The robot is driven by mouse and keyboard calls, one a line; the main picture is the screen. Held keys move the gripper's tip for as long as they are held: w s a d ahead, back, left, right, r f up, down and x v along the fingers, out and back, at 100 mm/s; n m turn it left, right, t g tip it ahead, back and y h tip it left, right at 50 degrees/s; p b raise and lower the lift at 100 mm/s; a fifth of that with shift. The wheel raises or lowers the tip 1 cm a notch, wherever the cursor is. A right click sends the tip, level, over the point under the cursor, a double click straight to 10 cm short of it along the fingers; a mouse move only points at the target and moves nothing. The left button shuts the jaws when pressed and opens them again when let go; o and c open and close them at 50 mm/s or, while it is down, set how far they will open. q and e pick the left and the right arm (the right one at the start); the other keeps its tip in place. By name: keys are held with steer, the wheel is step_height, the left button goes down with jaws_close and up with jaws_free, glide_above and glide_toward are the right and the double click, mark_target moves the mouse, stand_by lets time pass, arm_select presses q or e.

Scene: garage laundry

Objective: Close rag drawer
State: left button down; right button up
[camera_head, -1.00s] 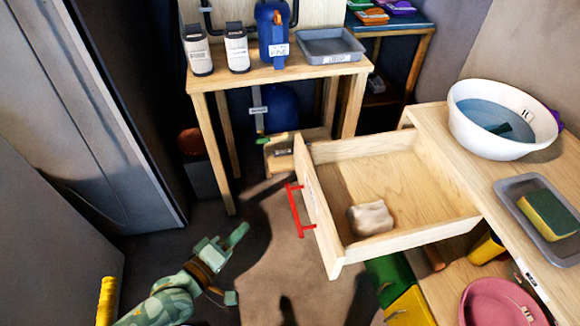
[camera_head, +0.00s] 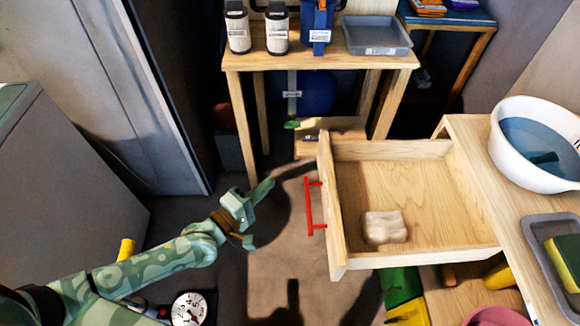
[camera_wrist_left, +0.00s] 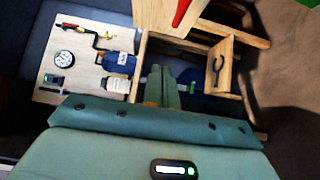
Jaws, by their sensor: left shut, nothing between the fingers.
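The wooden rag drawer (camera_head: 400,255) stands pulled out of the bench on the right in the head view. A pale folded rag (camera_head: 385,227) lies inside it. Its red bar handle (camera_head: 311,204) is on the drawer front, facing left. A red bar also shows at the top of the left wrist view (camera_wrist_left: 181,12). My green left gripper (camera_head: 264,189) is shut and empty, left of the handle with a gap between them. Its fingers also show together in the left wrist view (camera_wrist_left: 170,87). My right gripper is not in view.
The bench (camera_head: 478,135) carries a white basin (camera_head: 510,165) and a grey tray (camera_head: 540,240) with a sponge. A wooden table (camera_head: 240,62) with bottles and a tray stands behind. Green and yellow items sit under the drawer. Floor is clear between gripper and drawer.

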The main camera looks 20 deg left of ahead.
arm_select(q)
steer(key=b, duration=0.3)
glide_toward(319, 153)
steer(key=w+a, duration=0.1)
steer(key=w, duration=0.2)
steer(key=d, duration=0.2)
steer(key=w+d, duration=0.1)
steer(key=shift+w+r, duration=0.1)
steer(key=shift+r, duration=0.2)
steer(key=shift+w+d, duration=0.1)
steer(key=shift+d, duration=0.35)
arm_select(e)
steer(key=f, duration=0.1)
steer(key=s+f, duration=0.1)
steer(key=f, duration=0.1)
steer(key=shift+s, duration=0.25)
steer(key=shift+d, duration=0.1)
